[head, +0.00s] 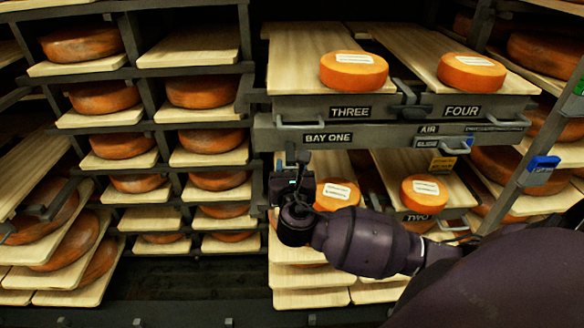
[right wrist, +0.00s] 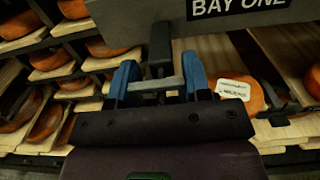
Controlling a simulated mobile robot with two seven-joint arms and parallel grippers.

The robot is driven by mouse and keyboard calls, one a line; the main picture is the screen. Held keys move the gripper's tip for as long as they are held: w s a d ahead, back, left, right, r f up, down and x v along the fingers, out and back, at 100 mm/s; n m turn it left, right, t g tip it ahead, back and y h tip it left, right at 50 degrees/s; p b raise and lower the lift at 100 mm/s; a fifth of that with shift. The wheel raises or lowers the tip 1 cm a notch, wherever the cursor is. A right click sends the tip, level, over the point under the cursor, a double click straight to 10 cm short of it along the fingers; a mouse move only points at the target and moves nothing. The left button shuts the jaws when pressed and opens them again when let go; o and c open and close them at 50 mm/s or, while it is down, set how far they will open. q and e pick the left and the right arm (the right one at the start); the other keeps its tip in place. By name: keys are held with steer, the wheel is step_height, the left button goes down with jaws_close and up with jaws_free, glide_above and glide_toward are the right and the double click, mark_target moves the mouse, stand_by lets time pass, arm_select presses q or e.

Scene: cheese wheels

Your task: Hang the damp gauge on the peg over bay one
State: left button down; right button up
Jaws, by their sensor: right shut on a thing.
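My right gripper (head: 283,187) is just below the left end of the rail marked BAY ONE (head: 328,138). In the right wrist view the blue fingers of the right gripper (right wrist: 158,85) are shut on a dark upright piece with a pale grey crossbar. I take this to be the damp gauge (right wrist: 160,48); its dark upper part also shows in the head view (head: 301,157). Its face cannot be made out. Its top overlaps the rail in the picture; I cannot tell whether they touch. No peg can be made out clearly. My left gripper is not in view.
Boards marked THREE (head: 350,112) and FOUR (head: 462,112) each carry an orange cheese wheel above the rail. More labelled wheels (head: 337,194) lie on boards below, close to the right of my gripper. Racks of cheese stand left. A blue tag (head: 541,168) hangs on the right post.

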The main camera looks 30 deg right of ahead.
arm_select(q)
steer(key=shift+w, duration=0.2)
arm_select(e)
steer(key=shift+w+d+f, duration=0.1)
steer(key=shift+d+f, duration=0.2)
steer(key=shift+f, duration=0.05)
steer(key=o, duration=1.3)
steer(key=shift+o, duration=0.2)
